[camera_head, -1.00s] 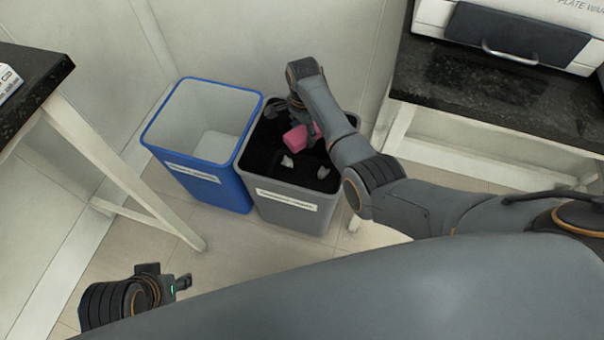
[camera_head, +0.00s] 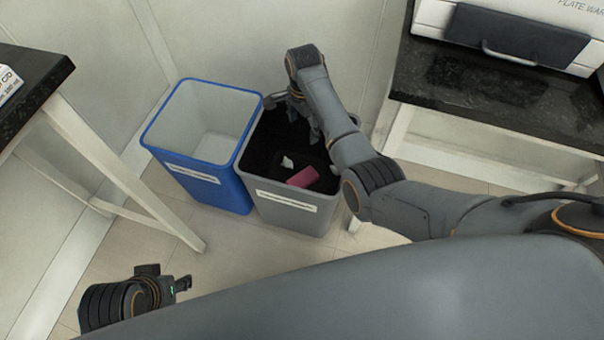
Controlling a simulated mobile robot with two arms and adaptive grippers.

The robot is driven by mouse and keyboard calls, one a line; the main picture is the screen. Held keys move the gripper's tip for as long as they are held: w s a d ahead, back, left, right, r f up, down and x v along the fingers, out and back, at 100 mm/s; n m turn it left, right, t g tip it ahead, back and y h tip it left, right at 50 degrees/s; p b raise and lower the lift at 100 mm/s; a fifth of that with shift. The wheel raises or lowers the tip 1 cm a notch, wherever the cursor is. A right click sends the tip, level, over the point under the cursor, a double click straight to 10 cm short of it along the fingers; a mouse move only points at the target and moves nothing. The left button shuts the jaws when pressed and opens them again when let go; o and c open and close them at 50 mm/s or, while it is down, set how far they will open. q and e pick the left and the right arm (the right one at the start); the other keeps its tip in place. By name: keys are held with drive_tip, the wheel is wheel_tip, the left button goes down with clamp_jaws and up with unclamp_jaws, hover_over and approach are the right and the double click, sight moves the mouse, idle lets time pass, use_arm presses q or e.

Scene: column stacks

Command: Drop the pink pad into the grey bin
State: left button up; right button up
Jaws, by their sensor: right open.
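The pink pad (camera_head: 303,177) lies inside the grey bin (camera_head: 285,207), on its black liner near the front wall. It is apart from my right gripper (camera_head: 292,120), which is open and empty over the back part of the same bin. My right arm hides part of the bin's right side and rim. My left gripper (camera_head: 184,284) is low at the bottom left, away from the bins, and I cannot tell whether its fingers are open or shut.
A blue-rimmed bin (camera_head: 198,177) stands against the grey bin's left side. A small white scrap (camera_head: 287,162) lies in the grey bin. A dark worktop (camera_head: 470,95) with a plate warmer (camera_head: 520,40) is at right, and another table (camera_head: 35,85) at left.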

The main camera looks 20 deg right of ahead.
wheel_tip(320, 180, up, 8)
drive_tip(key=shift+r, duration=0.2)
idle(0.4)
